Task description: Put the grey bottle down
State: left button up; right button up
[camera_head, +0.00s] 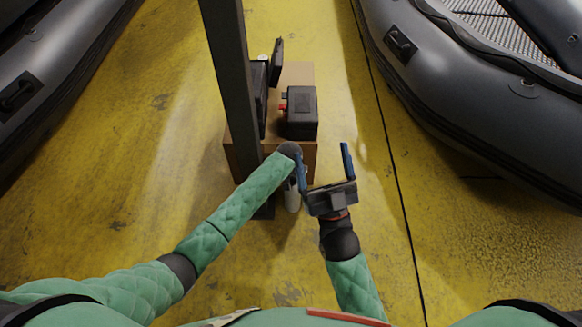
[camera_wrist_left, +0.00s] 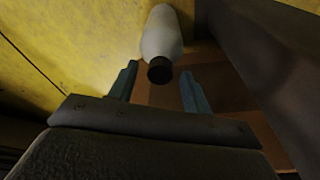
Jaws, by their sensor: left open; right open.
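The grey bottle (camera_head: 292,197) shows partly below my left wrist in the head view, beside the front of the brown box. In the left wrist view the bottle (camera_wrist_left: 161,35) is pale with a dark cap (camera_wrist_left: 160,70) turned toward my gripper. My left gripper (camera_wrist_left: 160,72) is open, and the cap appears between its blue fingertips; I cannot tell whether they touch. In the head view the left gripper is mostly hidden by its own wrist. My right gripper (camera_head: 326,160) is open and empty, just right of the bottle.
A brown box (camera_head: 295,72) carries a black case with red parts (camera_head: 300,112) and another dark item (camera_head: 277,62). A dark post (camera_head: 230,80) stands at its left. Grey inflatable boats (camera_head: 470,110) lie on both sides. Yellow floor (camera_head: 150,190) is clear at left.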

pick_arm(q)
jog(key=r, duration=0.1)
jog(key=r+p, duration=0.1)
jog(key=r, duration=0.3)
jog(key=shift+s+a, duration=0.15)
jog(key=shift+s, duration=0.2)
jog(key=shift+s+a+r+p, duration=0.1)
jog(key=shift+r+p, duration=0.1)
jog(key=shift+r, duration=0.6)
jog(key=shift+s+r+p, duration=0.15)
jog(key=shift+r+p, duration=0.1)
jog(key=shift+r, duration=0.6)
jog(key=shift+s+a+r+p, duration=0.1)
jog(key=shift+r+p, duration=0.1)
jog(key=shift+r, duration=0.6)
pick_arm(e)
notch_tip(320, 180, down, 26)
jog(key=w+a+g+h, duration=0.1)
jog(key=g+h, duration=0.1)
jog(key=g, duration=0.7)
jog(key=shift+a+r, duration=0.15)
jog(key=shift+a, duration=0.25)
